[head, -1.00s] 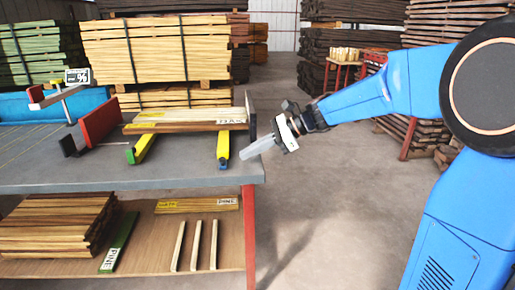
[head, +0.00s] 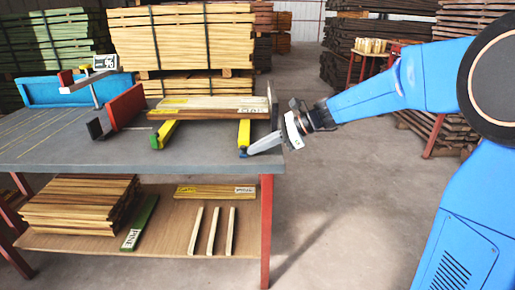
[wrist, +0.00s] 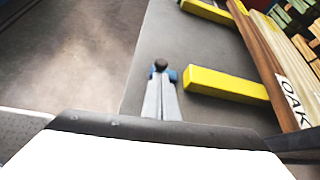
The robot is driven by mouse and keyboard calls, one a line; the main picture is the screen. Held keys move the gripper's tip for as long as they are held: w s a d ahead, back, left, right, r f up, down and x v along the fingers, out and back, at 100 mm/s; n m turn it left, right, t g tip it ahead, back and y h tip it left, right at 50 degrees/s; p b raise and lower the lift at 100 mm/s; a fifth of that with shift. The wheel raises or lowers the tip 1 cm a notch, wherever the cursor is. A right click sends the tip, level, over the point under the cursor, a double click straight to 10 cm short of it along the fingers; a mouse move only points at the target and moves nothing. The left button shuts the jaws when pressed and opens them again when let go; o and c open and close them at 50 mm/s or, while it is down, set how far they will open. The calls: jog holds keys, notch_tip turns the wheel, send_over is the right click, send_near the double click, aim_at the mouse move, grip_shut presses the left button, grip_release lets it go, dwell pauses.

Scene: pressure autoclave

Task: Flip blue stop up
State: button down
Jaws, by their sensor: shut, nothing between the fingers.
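The blue stop (head: 243,153) is a small blue piece at the front end of the right yellow bar, on the grey bench. It looks low, but its exact tilt is hard to tell. In the wrist view the blue stop (wrist: 173,74) shows beside a dark round knob, partly hidden by my fingertips. My gripper (head: 251,151) is shut and empty, its grey fingers reaching in from the right, with the tips at the stop. In the wrist view my gripper (wrist: 160,78) overlaps the stop; I cannot tell whether they touch.
Boards, one marked OAK (wrist: 291,101), lie across the yellow bars (wrist: 227,85). The left bar ends in a green stop (head: 155,141). A red block (head: 126,106) stands farther left. The bench's right edge is close to my gripper, with open floor beyond. A lower shelf holds timber.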

jog(key=shift+w+r+m+g, duration=0.2)
jog(key=shift+m+g, duration=0.2)
jog(key=shift+w+r+m+g, duration=0.2)
jog(key=shift+w+m+g, duration=0.1)
jog(key=shift+m+g, duration=0.15)
jog(key=w+m+g, duration=0.1)
jog(key=r+m+g, duration=0.1)
jog(key=g, duration=0.1)
jog(key=shift+w+d+m, duration=0.1)
jog(key=shift+w+m, duration=0.25)
jog(key=shift+w, duration=0.05)
jog(key=shift+w+r, duration=0.1)
jog(key=shift+w, duration=0.75)
jog(key=shift+r, duration=0.1)
dwell(0.3)
jog(key=shift+r, duration=0.7)
jog(key=shift+d, duration=0.1)
